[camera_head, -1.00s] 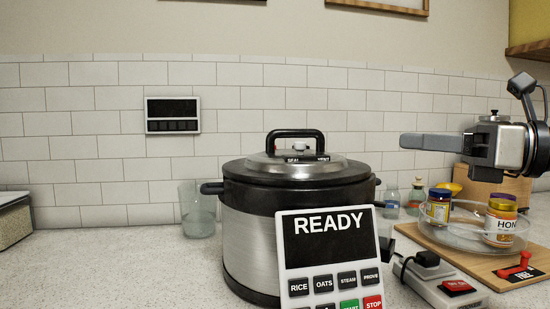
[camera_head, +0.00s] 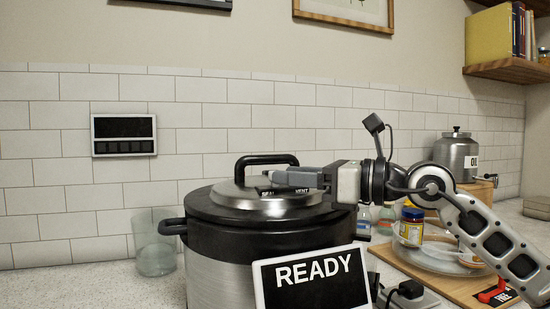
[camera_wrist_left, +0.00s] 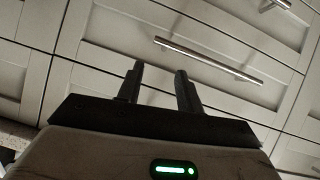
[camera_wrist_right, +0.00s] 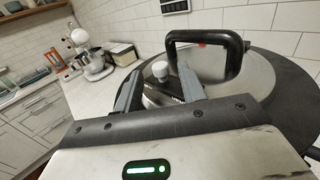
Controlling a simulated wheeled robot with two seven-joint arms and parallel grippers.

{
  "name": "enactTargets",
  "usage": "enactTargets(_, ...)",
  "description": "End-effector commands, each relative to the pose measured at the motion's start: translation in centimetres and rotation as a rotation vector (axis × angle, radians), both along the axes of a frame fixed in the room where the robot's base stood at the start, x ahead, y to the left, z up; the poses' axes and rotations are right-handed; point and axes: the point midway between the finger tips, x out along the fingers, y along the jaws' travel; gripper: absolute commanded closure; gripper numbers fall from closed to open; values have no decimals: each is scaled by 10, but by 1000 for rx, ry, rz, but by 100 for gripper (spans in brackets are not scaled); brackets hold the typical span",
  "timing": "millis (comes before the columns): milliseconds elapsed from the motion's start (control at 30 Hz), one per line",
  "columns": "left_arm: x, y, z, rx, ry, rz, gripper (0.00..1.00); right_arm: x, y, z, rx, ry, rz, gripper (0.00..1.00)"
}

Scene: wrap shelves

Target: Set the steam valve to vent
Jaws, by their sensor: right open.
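The pressure cooker (camera_head: 235,262) stands on the counter with a steel lid and black arched handle. Its small pale steam valve knob (camera_wrist_right: 160,70) shows in the right wrist view. My right gripper (camera_head: 282,180) is over the lid beside the handle, coming from the right. In its own wrist view the open fingers (camera_wrist_right: 159,76) lie on either side of the knob; I cannot tell whether they touch it. The SEAL and VENT labels (camera_head: 301,192) are partly visible in the head view, where the fingers hide the knob. My left gripper (camera_wrist_left: 158,75) is open and empty, facing cabinet drawers.
The READY control panel (camera_head: 310,282) stands at the cooker's front. A glass (camera_head: 155,242) is left of it. A steel canister (camera_head: 457,155) stands behind.

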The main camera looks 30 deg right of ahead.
Motion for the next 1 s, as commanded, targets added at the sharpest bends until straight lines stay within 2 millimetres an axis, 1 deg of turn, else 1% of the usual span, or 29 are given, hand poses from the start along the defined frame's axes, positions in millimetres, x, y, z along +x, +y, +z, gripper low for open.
enactTargets(33,2,0,10,-4,2,5,64,6,4,7,-1,1,1,60)
enactTargets(167,1,1,14,0,16,9,64,18,10,6,5,-2,-1,60)
enactTargets(300,0,3,14,23,24,8,64,27,16,4,4,0,-1,60)
enactTargets(500,2,4,14,35,24,7,64,32,20,1,2,-1,0,60)
enactTargets(767,2,5,11,40,28,3,64,33,20,0,1,-1,0,60)
enactTargets(867,1,5,11,40,29,3,64,33,20,0,1,0,0,85)
enactTargets(900,1,5,11,41,30,3,64,33,20,0,1,0,0,96)
enactTargets(933,1,5,11,41,30,3,64,33,20,0,1,0,0,100)
enactTargets(1000,1,5,11,40,30,2,64,33,20,0,1,1,0,100)
